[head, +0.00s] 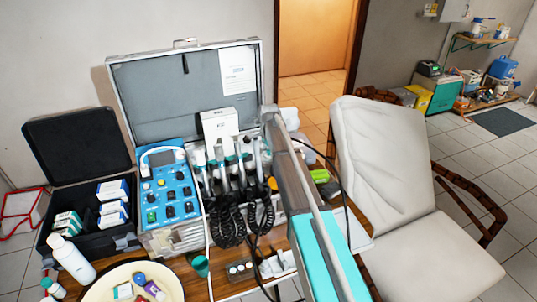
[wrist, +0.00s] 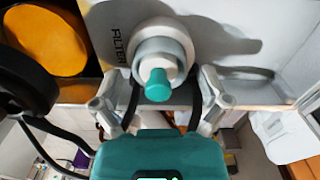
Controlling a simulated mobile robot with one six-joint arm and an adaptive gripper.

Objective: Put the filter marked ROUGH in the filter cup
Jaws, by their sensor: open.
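In the wrist view my gripper (wrist: 162,92) is open. Its two pale fingers stand to either side of a round white part with a teal knob (wrist: 158,84). I cannot tell whether they touch it. I cannot tell whether this part is the filter cup. No filter marked ROUGH can be read in either view. In the head view my arm hides part of the case, and my fingertips cannot be made out.
An open case (head: 190,90) holds a blue control panel (head: 168,195) and several handpieces with coiled cords. A cream bowl (head: 108,294) with small coloured items, a white bottle (head: 72,258) and a black box (head: 75,140) are at left. A reclining chair (head: 385,180) stands at right.

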